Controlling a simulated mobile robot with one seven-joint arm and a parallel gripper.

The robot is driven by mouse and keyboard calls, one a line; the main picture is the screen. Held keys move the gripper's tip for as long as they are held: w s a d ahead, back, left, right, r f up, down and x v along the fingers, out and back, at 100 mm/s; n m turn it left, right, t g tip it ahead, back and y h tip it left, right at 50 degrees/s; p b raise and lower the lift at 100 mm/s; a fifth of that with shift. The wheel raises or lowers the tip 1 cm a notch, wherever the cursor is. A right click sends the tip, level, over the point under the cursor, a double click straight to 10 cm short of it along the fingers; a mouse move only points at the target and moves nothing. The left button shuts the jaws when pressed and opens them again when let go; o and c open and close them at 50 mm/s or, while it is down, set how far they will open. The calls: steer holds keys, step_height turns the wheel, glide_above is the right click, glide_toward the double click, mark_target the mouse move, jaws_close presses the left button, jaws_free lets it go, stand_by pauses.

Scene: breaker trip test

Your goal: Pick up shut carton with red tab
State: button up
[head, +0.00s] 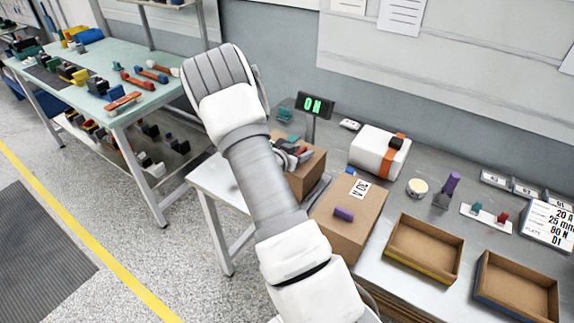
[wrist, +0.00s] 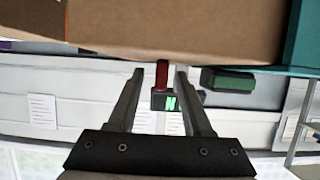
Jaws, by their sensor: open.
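A brown shut carton (head: 308,178) stands on the bench below my gripper, partly hidden by my arm in the head view. In the wrist view, the carton (wrist: 180,28) fills the top of the picture, and its red tab (wrist: 162,76) sticks out from it. My gripper (wrist: 159,80) is open, with one finger on each side of the red tab. Gaps show between the tab and both fingers. In the head view my gripper (head: 291,152) is at the carton's top, and the tab is hard to make out.
A display (head: 315,106) stands behind. A white parcel with an orange band (head: 372,150) and two open trays (head: 424,244) (head: 517,290) are to the right.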

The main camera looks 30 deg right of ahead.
steer(key=shift+d, duration=0.1)
jaws_close()
stand_by(1.2)
